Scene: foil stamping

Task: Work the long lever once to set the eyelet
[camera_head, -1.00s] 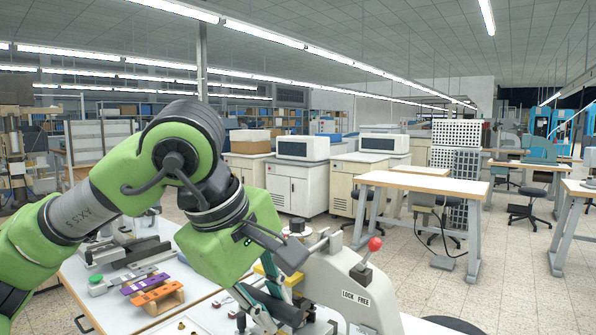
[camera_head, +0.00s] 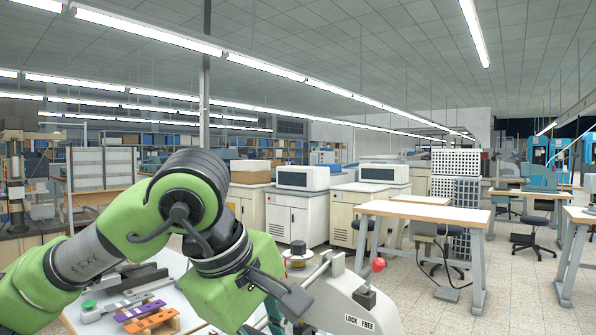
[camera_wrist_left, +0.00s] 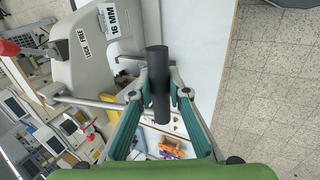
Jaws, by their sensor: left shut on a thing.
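The grey press (camera_head: 345,310) is marked LOCK FREE and stands at the bottom centre of the head view, cut off by the lower edge. It also fills the upper left of the left wrist view (camera_wrist_left: 95,65). My left gripper (camera_wrist_left: 159,80) is shut on the black grip of the long lever (camera_wrist_left: 157,60), with one finger on each side of the grip. In the head view my left arm hides most of this hold. The eyelet is not visible. My right gripper is not in view.
A small red-knobbed lever (camera_head: 378,265) rises from the press. Purple and orange strips lie on an orange rack (camera_head: 155,322) on the white table at the lower left. Wooden-topped benches (camera_head: 425,211) and white cabinets (camera_head: 292,216) stand beyond, with open tiled floor between.

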